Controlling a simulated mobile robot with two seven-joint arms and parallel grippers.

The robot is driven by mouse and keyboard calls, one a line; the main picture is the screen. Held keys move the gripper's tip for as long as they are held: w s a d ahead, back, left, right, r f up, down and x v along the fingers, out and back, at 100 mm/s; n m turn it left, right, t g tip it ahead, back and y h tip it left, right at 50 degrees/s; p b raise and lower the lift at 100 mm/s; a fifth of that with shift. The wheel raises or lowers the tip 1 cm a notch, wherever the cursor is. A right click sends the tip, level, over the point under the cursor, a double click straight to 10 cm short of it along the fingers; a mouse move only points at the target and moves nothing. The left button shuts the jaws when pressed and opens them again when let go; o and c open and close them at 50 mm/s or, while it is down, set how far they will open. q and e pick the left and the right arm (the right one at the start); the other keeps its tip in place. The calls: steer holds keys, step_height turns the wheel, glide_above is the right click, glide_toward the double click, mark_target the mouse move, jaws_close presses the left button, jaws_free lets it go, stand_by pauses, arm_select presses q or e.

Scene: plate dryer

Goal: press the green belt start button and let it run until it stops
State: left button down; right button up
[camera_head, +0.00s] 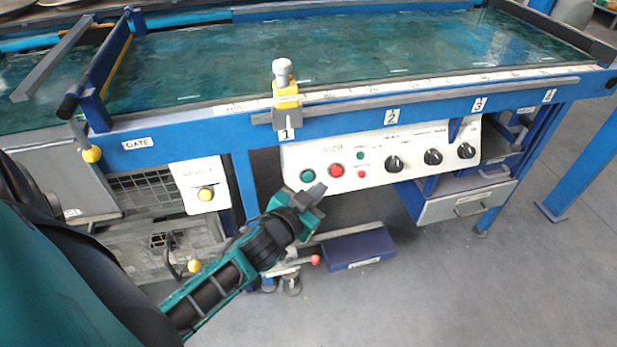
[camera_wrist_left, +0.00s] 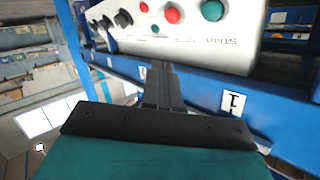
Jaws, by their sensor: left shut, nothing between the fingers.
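The large green button (camera_head: 307,176) is at the left end of the white control panel (camera_head: 420,151), beside a large red button (camera_head: 336,170). In the left wrist view the green button (camera_wrist_left: 212,10) is near the top edge. My left gripper (camera_head: 317,192) is shut and empty, just below the green button in the head view. Its closed fingers (camera_wrist_left: 163,82) point toward the panel in the wrist view. I cannot tell whether they touch anything. The belt (camera_head: 350,45) is a glossy green surface on the blue frame, with nothing on it. My right gripper is not in view.
Small green and red buttons and several black knobs (camera_head: 394,163) are right of the large buttons. A yellow clamp (camera_head: 286,95) sits on the front rail. A separate yellow button (camera_head: 206,194) is at left. A blue pedal box (camera_head: 358,247) is on the floor below.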

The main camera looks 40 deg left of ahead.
mark_target(307, 182)
arm_select(q)
steer(key=shift+w+a+f+b, duration=0.95)
steer(key=shift+w+a+f, duration=0.15)
steer(key=shift+a, duration=0.25)
steer(key=shift+w+a+f+b, duration=0.95)
steer(key=shift+w+a, duration=0.25)
steer(key=shift+a, duration=0.15)
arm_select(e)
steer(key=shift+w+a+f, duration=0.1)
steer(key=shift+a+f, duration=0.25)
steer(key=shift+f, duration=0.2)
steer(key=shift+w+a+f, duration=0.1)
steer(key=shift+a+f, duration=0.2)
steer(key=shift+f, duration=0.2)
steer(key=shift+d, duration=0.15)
arm_select(q)
steer(key=shift+f, duration=0.1)
steer(key=shift+w+a+f, duration=0.15)
steer(key=shift+w+a, duration=0.1)
